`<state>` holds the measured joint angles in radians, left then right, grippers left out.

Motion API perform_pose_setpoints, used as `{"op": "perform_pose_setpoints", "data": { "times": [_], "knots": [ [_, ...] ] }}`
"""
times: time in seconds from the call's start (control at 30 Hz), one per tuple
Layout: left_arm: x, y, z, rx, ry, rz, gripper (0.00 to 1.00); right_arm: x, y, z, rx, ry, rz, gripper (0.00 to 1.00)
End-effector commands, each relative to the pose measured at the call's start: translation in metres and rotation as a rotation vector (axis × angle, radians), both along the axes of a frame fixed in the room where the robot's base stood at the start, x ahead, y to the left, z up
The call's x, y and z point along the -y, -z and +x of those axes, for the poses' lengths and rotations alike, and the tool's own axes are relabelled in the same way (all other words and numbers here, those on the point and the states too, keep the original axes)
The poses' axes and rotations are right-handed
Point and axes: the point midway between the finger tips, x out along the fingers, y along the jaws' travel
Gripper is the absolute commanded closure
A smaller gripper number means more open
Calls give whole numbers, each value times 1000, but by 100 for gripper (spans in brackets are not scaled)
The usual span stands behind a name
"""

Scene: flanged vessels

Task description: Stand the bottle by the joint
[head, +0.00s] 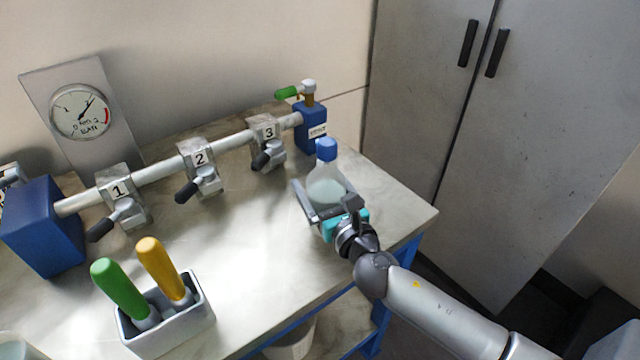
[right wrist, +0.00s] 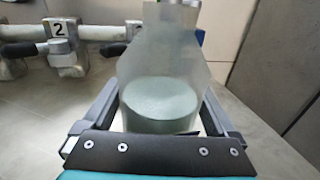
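The clear bottle (head: 327,184) with a blue cap and pale liquid is upright near the right end of the table. It fills much of the right wrist view (right wrist: 160,100), its cap cut off at the top. My right gripper (head: 328,205) has a finger on each side of the bottle and looks shut on it; its base is hidden, so I cannot tell whether it touches the table. The pipe has joints numbered 1 (head: 122,203), 2 (head: 203,172) and 3 (head: 266,141), each with a dark-handled lever. The bottle is right of joint 3. My left gripper is not in view.
A grey holder (head: 168,325) with a green and a yellow handled tool stands at the front left. Blue blocks (head: 42,228) end the pipe, the right one under a green-handled valve (head: 290,92). A gauge (head: 80,111) stands behind. The table middle (head: 250,235) is clear.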

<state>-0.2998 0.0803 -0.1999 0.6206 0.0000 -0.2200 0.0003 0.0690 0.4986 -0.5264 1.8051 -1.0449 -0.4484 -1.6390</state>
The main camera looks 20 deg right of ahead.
Motion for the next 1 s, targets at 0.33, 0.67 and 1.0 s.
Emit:
{"op": "perform_pose_setpoints", "data": {
  "times": [0.33, 0.67, 1.0],
  "knots": [
    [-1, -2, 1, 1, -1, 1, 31, 0, -3, 0, 0, 0, 0, 0],
    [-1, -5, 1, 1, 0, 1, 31, 5, -2, -37, -4, -1, 0, 0],
    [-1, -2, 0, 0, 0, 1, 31, 11, -3, -89, -2, -1, 0, 0]
  ]
}}
